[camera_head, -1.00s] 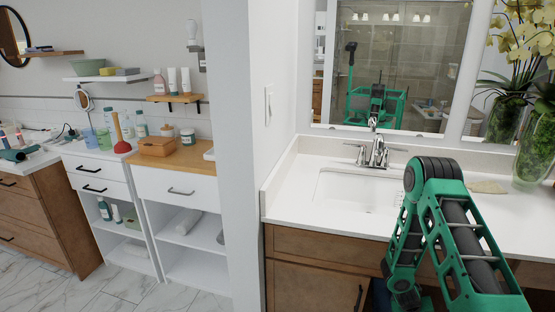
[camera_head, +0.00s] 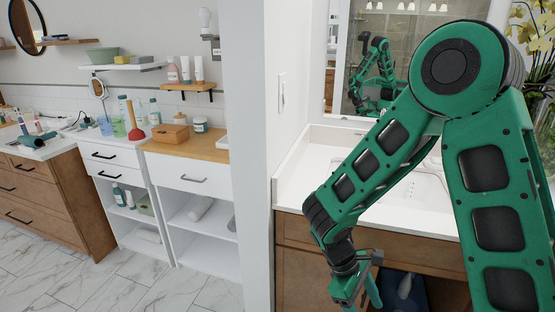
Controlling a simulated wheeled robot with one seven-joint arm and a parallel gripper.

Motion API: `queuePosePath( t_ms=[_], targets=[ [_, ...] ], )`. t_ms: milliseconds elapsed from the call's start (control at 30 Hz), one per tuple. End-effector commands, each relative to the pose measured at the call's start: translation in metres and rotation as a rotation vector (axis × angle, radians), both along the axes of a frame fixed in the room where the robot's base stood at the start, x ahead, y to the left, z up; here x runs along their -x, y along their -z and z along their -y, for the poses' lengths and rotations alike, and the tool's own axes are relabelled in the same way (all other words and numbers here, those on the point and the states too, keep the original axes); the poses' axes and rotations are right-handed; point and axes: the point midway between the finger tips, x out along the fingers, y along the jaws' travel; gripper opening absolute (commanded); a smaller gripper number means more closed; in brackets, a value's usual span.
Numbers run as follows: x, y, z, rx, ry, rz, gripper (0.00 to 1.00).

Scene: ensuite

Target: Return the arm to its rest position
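My green arm fills the right half of the head view, with its elbow high in front of the mirror and its forearm sloping down to the left. My gripper (camera_head: 356,294) hangs at the low end of the forearm, in front of the vanity cabinet (camera_head: 296,246). Its fingers are small, partly turned away and close to the bottom edge of the picture, so I cannot tell whether they are open or shut. I see no object held in it.
The white sink counter (camera_head: 318,158) lies behind my forearm. The cabinet below has an open space with a dark blue item (camera_head: 413,298) inside. A wall end (camera_head: 252,150) stands left of the vanity. White shelves (camera_head: 190,225) and clear marble floor (camera_head: 120,280) are further left.

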Motion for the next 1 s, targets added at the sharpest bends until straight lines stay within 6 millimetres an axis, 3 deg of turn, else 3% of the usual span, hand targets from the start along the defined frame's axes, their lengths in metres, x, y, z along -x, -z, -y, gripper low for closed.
queuePosePath(
  t_ms=[33,200,600,1000],
  targets=[
    [0.018,-0.020,-0.008,0.001,-0.068,-0.045,0.67],
    [0.065,-0.063,-0.020,0.013,-0.227,-0.183,0.67],
    [0.137,-0.127,-0.021,0.050,-0.451,-0.388,0.67],
    [0.117,-0.144,0.033,0.025,-0.050,-0.167,0.67]
  ],
)
